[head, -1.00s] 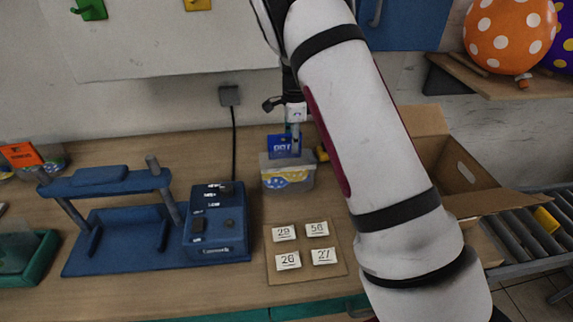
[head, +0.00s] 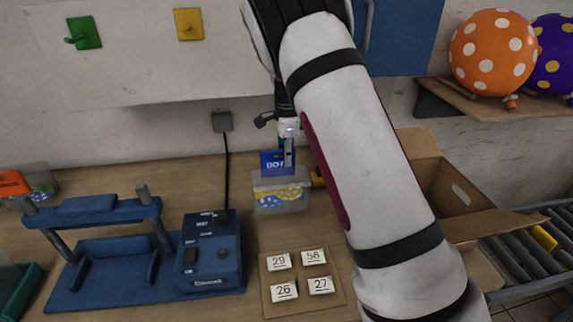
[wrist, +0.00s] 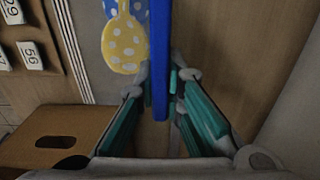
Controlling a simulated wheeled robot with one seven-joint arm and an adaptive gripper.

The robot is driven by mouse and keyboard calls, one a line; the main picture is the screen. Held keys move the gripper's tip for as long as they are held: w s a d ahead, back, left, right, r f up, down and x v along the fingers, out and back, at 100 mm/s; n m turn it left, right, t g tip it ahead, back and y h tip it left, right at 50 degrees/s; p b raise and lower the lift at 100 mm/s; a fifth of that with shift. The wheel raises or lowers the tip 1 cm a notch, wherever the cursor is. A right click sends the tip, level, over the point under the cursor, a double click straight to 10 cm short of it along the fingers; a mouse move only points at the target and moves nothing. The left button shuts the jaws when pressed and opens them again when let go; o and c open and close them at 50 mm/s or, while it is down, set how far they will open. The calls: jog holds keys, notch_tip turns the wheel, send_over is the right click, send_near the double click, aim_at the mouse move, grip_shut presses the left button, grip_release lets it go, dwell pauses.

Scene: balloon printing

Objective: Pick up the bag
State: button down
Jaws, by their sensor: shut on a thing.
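The bag (head: 281,196) has a blue header card (head: 270,160) marked in white and a clear lower part with yellow and blue dotted balloons inside. My gripper (head: 287,158) points down from above and is shut on the blue header. In the wrist view the header is a thin blue strip (wrist: 160,60) between my teal-padded fingers (wrist: 160,85), with a yellow dotted balloon (wrist: 125,44) beside it. The bag hangs upright, at or just above the table; the exact gap cannot be told.
A blue press (head: 100,230) and control box (head: 212,250) stand left of the bag. A board with numbered tiles (head: 265,305) lies in front. An open cardboard box (head: 450,190) and roller conveyor (head: 525,255) are at right. Another orange-topped pack (head: 14,184) is far left.

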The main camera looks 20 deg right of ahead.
jog(key=s+a+r, duration=0.1)
jog(key=s, duration=1.5)
jog(key=shift+r+p, duration=0.35)
jog(key=shift+r, duration=0.05)
